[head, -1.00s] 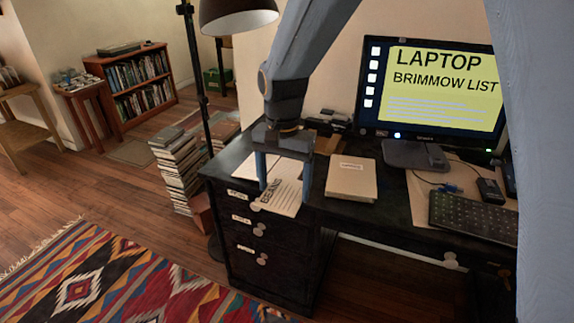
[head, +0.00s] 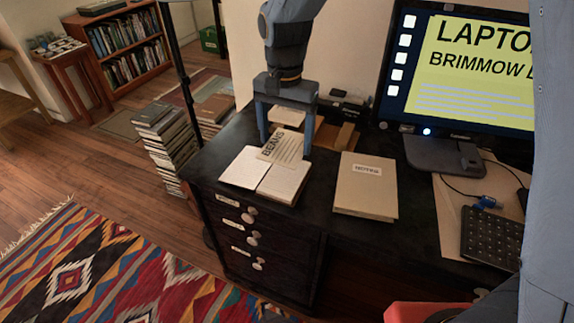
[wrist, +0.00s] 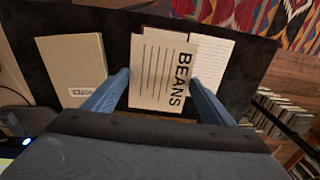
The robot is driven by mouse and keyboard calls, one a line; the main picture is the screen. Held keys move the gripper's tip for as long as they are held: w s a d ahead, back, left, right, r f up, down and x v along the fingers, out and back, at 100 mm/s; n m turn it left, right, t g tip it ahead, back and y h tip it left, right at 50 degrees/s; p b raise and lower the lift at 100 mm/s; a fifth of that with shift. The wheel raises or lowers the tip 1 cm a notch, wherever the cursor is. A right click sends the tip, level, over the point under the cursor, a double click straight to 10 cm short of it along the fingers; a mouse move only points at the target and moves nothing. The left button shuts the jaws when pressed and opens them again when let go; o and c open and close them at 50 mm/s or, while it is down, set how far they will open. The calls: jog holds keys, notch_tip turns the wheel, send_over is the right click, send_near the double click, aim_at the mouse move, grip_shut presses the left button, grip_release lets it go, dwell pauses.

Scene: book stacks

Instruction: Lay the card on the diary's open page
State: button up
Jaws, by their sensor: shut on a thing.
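The card (head: 284,149), lined and printed BEANS, is between the fingers of my gripper (head: 286,147). In the wrist view the card (wrist: 157,75) spans the gap between the two blue fingers (wrist: 158,92), and my gripper is shut on it. The open diary (head: 245,168) lies on the left part of the black desk, with two pale pages. The card is over the back part of the diary and hides some of both pages. In the wrist view a lined diary page (wrist: 213,55) shows past the card. I cannot tell whether the card touches the page.
Farther right are a monitor (head: 460,75) and a keyboard (head: 492,238). A brown box (head: 334,137) stands behind. A lamp pole (head: 180,75) rises left of the desk.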

aim_at(286, 176)
jog(key=shift+w+f, duration=0.1)
jog(key=shift+w, duration=0.05)
jog(key=shift+w+f, duration=0.1)
jog(key=shift+f, duration=0.3)
notch_tip(286, 176, down, 9)
jog(key=shift+p, duration=0.55)
jog(key=shift+f, duration=0.15)
jog(key=o, duration=1)
